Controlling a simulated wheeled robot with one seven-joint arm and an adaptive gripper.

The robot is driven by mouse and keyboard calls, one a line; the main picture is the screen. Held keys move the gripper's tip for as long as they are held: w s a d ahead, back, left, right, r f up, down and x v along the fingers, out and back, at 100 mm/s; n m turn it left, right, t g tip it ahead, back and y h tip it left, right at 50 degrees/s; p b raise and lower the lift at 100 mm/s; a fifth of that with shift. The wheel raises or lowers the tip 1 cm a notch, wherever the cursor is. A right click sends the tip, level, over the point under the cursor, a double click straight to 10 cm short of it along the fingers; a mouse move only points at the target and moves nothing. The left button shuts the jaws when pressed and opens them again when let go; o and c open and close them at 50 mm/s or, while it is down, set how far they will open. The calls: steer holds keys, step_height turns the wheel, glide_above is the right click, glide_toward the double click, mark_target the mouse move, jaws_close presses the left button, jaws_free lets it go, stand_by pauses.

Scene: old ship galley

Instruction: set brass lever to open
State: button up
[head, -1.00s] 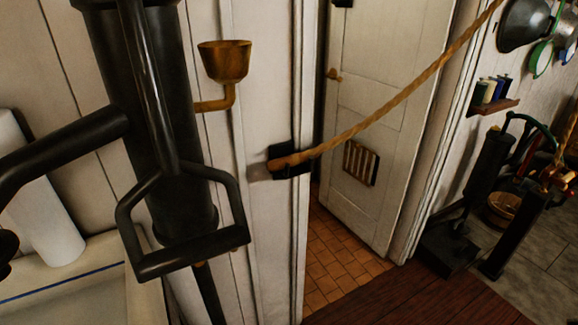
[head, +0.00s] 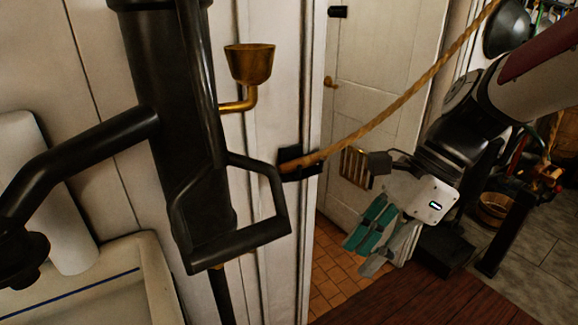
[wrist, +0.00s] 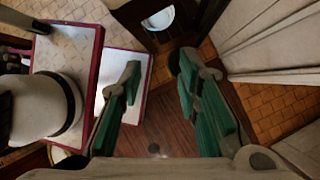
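No part is clearly a brass lever. A brass-coloured cup on a bent arm (head: 250,65) is fixed to the white wall in the head view, beside a large black pipe fitting. My gripper (head: 366,256) hangs at the right of the head view, below the rope, pointing down and left. It is apart from both brass pieces. In the wrist view my gripper (wrist: 158,66) has its teal-padded fingers spread, with nothing between them.
The black pipe fitting (head: 180,120) with its looped handle stands at the left in front of the wall. A rope (head: 400,103) slants from a black wall bracket up to the right. A white basin (head: 155,275) is at lower left. Tiled and plank floor lies below my gripper.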

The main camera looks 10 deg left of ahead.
steer(key=w+a+f+m+g+y+b, duration=0.1)
steer(key=w+a+f+m+y, duration=0.4)
steer(key=w+f+m, duration=0.45)
steer(key=w+a+f+m+g+y+b, duration=0.15)
steer(key=w+a+f+m+y, duration=0.45)
steer(key=m, duration=0.7)
steer(key=shift+h, duration=0.9)
steer(key=x, duration=0.4)
steer(key=p+x, duration=0.1)
steer(key=x, duration=0.3)
steer(key=r+p+x, duration=0.1)
steer(key=x, duration=0.3)
steer(key=shift+w+a, duration=0.15)
steer(key=shift+a, duration=0.25)
jaws_close()
